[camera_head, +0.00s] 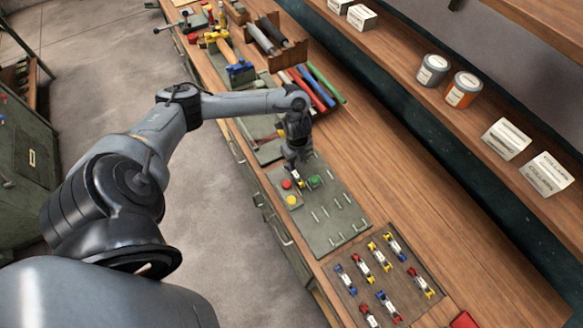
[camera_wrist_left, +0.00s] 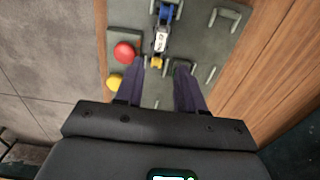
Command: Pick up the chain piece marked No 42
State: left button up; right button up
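A chain piece (camera_wrist_left: 161,40) with a blue end, a white label and a yellow end is on the green-grey board (camera_head: 335,215) in the left wrist view. Its label is too small to read surely. My left gripper (camera_head: 298,170) is low over the board in the head view. In the left wrist view my left gripper (camera_wrist_left: 160,66) is open, its fingertips apart on either side of the piece's yellow end, with nothing held. In the head view the gripper mostly hides this piece. Several other chain pieces (camera_head: 363,265) lie in a brown tray (camera_head: 407,272). My right gripper is out of view.
A red button (camera_wrist_left: 124,51) and a yellow button (camera_wrist_left: 114,82) sit left of the gripper. A green button (camera_head: 314,181) and several metal pegs (camera_wrist_left: 225,18) stand on the board. Coloured tubes (camera_head: 325,83) lie behind. Bare bench (camera_head: 400,180) is clear at right.

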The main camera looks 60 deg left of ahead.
pick_arm(q)
send_over(297, 176)
jog(key=f, duration=0.4)
jog(key=shift+s+a+f, duration=0.2)
jog(key=shift+w+d+f+p, duration=0.1)
jog(key=shift+f+p, duration=0.1)
jog(key=shift+f, duration=1.25)
jog(key=shift+w+f+p, duration=0.1)
jog(key=shift+f+p, duration=0.1)
jog(key=shift+f, duration=1.25)
grip_shut()
